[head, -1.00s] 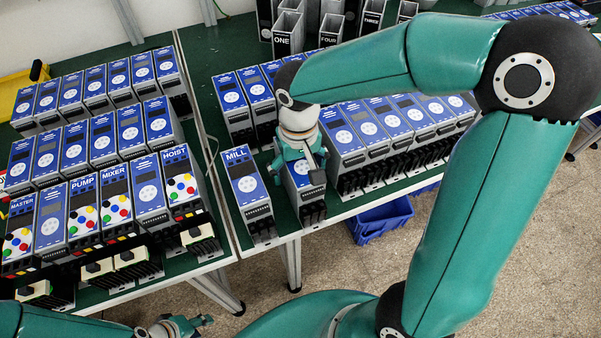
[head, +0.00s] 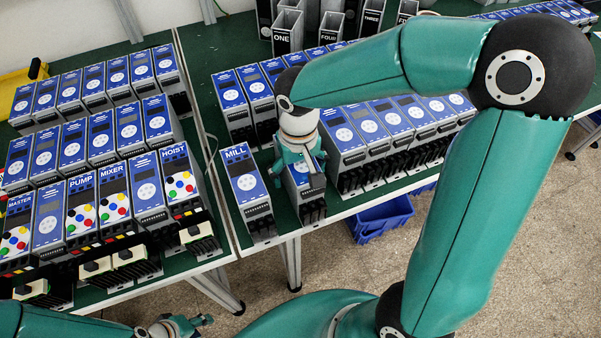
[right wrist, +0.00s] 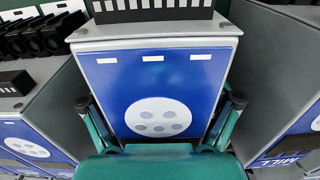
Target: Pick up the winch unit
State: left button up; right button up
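A blue-faced grey unit (right wrist: 158,72) with a round white keypad stands between the fingers of my right gripper (right wrist: 162,103) in the right wrist view. Its name is not readable there, so I cannot tell whether it is the winch unit. In the head view this unit (head: 302,176) stands at the front of the right bench, right of the MILL unit (head: 243,174), partly hidden by my right gripper (head: 305,166). The fingers are spread, one along each side; contact is not clear. My left gripper (head: 192,326) is open and empty, low at the bottom edge.
HOIST (head: 180,180), MIXER (head: 115,195) and PUMP (head: 82,205) units stand in rows on the left bench. More units (head: 375,125) stand close on the right. A blue crate (head: 380,220) is on the floor. Open holders (head: 287,32) stand behind.

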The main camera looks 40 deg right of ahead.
jog(key=shift+s+f, duration=0.1)
jog(key=c, duration=1.3)
